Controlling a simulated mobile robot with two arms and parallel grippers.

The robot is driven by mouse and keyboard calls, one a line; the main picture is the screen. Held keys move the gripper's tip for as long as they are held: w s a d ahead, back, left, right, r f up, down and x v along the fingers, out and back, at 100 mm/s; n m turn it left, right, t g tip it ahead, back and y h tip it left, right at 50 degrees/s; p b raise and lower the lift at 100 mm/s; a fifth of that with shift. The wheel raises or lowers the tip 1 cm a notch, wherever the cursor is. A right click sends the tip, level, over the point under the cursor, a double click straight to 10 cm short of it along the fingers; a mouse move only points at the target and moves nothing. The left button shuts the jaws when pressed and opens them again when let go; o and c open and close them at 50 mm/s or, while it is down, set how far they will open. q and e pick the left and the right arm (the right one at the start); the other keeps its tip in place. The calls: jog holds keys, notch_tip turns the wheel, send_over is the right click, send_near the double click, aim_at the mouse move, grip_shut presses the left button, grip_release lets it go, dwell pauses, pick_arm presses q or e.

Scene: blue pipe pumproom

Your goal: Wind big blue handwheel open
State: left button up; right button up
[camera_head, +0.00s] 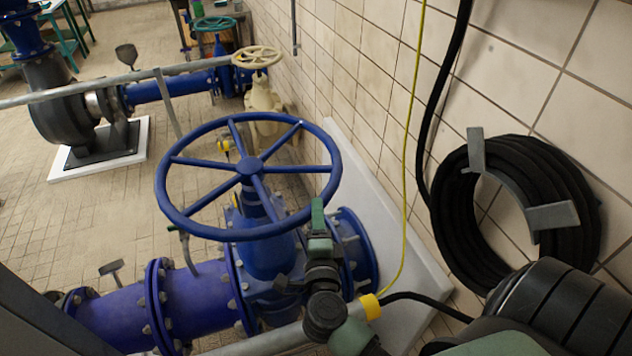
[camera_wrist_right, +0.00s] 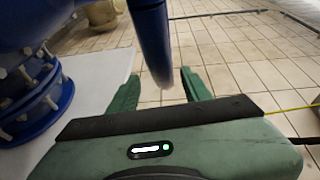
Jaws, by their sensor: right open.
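The big blue handwheel (camera_head: 249,166) is a spoked wheel lying nearly level on top of a blue valve (camera_head: 265,250). My right gripper (camera_head: 318,207) has green fingers and is at the near right part of the wheel's rim, coming from below right. In the right wrist view, a blue bar of the wheel (camera_wrist_right: 151,40) comes down between the spread fingers of the gripper (camera_wrist_right: 158,88). The fingers are apart, with gaps beside the bar; I cannot tell whether either touches it. My left gripper is not in view.
A tiled wall with a coiled black hose (camera_head: 460,205) and a thin yellow cable (camera_head: 411,150) is on the right. A smaller cream handwheel (camera_head: 256,57) and a green one (camera_head: 215,23) stand behind. A grey pipe (camera_head: 100,83) crosses at left.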

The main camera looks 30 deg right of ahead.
jog(key=p+x, duration=0.1)
jog(key=x, duration=0.6)
jog(key=shift+p, duration=0.35)
jog(key=shift+w+r, duration=0.1)
jog(key=shift+r, duration=0.05)
jog(key=c, duration=1)
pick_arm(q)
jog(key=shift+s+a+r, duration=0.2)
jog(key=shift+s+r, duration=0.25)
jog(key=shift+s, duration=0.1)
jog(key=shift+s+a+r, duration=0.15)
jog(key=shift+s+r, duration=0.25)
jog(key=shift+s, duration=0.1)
pick_arm(e)
grip_shut()
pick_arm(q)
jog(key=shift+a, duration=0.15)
